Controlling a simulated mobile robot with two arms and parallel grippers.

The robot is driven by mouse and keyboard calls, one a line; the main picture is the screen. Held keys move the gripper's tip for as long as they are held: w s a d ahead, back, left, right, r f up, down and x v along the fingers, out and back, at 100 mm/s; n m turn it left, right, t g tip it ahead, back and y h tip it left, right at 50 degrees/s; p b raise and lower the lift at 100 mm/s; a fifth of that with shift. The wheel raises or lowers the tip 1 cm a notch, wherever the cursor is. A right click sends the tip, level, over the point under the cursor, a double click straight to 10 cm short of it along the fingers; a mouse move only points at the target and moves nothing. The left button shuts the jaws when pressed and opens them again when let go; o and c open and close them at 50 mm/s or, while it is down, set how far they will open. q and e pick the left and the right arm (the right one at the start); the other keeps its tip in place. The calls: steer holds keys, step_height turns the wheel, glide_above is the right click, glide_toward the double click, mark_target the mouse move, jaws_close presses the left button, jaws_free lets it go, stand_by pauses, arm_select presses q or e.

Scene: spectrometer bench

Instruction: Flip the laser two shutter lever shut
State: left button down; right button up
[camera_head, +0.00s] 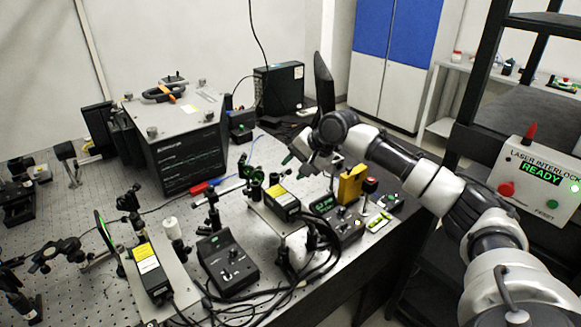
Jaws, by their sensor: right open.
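Two black laser boxes with yellow-and-white labels stand on the bench. One laser (283,202) is near the middle on a light plate, and the other laser (150,270) is at the front left. I cannot read which is laser two. A small dark mount with green parts (255,177) stands just behind the middle laser. The shutter lever is too small to make out for sure. My right gripper (297,160) is open and empty, above and behind the middle laser, apart from it. My left gripper is out of view.
Two black control boxes (228,264) (344,228) with thick black cables stand near the lasers. A yellow block (351,184) stands under my right arm. A large grey instrument (178,135) fills the back. The interlock panel (540,178) at right reads READY.

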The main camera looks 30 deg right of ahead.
steer(key=shift+x, duration=1)
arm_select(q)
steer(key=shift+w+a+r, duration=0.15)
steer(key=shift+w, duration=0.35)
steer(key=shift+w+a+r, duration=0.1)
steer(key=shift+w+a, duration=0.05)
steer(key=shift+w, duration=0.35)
